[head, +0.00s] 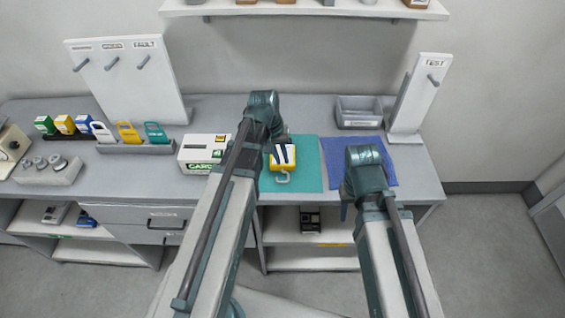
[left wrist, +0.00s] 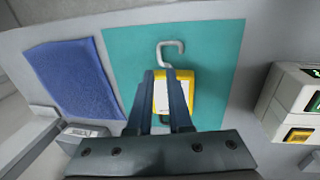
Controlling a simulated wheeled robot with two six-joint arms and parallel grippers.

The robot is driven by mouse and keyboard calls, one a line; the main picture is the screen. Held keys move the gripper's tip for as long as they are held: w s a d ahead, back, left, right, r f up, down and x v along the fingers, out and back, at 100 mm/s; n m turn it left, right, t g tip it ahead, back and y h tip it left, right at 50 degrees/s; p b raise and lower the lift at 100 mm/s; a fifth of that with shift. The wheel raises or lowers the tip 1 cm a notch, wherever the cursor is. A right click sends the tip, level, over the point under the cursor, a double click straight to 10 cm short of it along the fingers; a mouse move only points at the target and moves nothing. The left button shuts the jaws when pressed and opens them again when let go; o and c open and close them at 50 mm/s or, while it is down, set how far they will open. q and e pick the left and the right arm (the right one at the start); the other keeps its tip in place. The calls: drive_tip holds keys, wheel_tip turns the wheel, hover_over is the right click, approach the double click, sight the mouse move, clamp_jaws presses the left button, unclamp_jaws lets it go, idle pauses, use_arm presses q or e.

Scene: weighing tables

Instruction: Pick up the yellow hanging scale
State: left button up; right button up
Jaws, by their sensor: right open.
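The yellow hanging scale (head: 275,163) lies on the teal mat (head: 308,168), its grey hook (head: 283,179) toward me. In the left wrist view, the scale (left wrist: 188,85) shows a pale face between my left fingers, with its hook pointing up the picture. My left gripper (head: 284,154) is above the scale, its two dark fingers apart; in the left wrist view, the fingers (left wrist: 161,74) overlap the scale, whose body extends past the right finger. Contact cannot be told. My right gripper (head: 346,207) is open and empty near the table's front edge, apart from the scale.
A blue mat (head: 373,150) lies to the right, with a grey bin (head: 357,113) behind it. A white boxed device (head: 203,152) stands left of the teal mat. Colored tags stand in a grey holder (head: 135,149). A white peg board (head: 417,95) stands at right.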

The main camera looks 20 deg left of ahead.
sight(288, 175)
use_arm(q)
drive_tip(key=f+b, duration=0.1)
drive_tip(key=f, duration=0.1)
drive_tip(key=f+b, duration=0.2)
drive_tip(key=shift+w+d, duration=0.15)
drive_tip(key=shift+d, duration=0.25)
drive_tip(key=f+b, duration=0.3)
drive_tip(key=d+f+b, duration=0.1)
drive_tip(key=f+b, duration=0.1)
drive_tip(key=shift+w+f, duration=0.1)
drive_tip(key=shift+w, duration=0.3)
clamp_jaws()
idle(0.8)
